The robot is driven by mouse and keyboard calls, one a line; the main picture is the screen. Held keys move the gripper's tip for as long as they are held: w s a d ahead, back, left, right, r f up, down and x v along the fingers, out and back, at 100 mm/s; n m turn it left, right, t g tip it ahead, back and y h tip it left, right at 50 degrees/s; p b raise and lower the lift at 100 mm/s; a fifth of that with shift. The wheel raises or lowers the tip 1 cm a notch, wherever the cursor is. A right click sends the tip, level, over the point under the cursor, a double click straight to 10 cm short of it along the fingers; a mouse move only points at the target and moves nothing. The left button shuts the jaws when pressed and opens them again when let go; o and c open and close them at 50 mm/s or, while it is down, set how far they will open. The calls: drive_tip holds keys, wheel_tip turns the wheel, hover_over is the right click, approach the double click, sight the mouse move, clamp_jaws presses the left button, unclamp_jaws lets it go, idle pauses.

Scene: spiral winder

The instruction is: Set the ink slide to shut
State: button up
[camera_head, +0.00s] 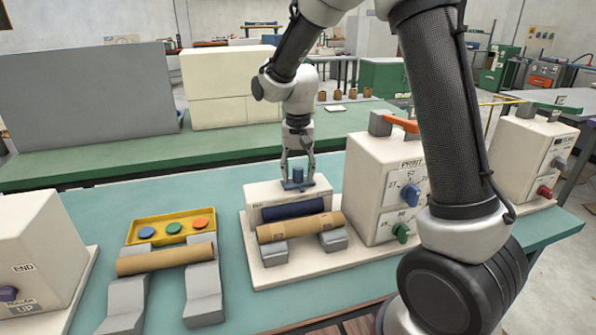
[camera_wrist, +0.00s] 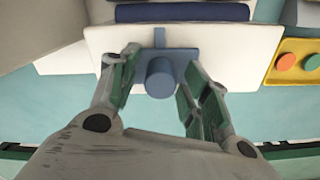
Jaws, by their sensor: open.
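A blue slide with a round upright knob (camera_head: 298,174) sits on top of a cream housing (camera_head: 262,193) with a dark blue roller (camera_head: 293,210); I take it for the ink slide. In the wrist view the knob (camera_wrist: 160,78) stands on a flat blue plate with a narrow tab pointing to the roller. My gripper (camera_head: 298,170) points down over it with its fingers on either side of the knob. In the wrist view my gripper (camera_wrist: 159,68) is open, with gaps showing beside the knob. No shut marking on the slide is readable.
A brown tube (camera_head: 300,227) rests in front of the roller. Right of it stands a cream box (camera_head: 372,190) marked PRINT with blue and green knobs. Left are a yellow button panel (camera_head: 187,216), another tube (camera_head: 165,258) on grey supports and a box (camera_head: 30,250) marked END.

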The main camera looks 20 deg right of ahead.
clamp_jaws()
drive_tip(key=shift+a, duration=3.15)
unclamp_jaws()
drive_tip(key=shift+a, duration=0.2)
drive_tip(key=shift+d+r, duration=0.1)
wheel_tip(320, 180, up, 12)
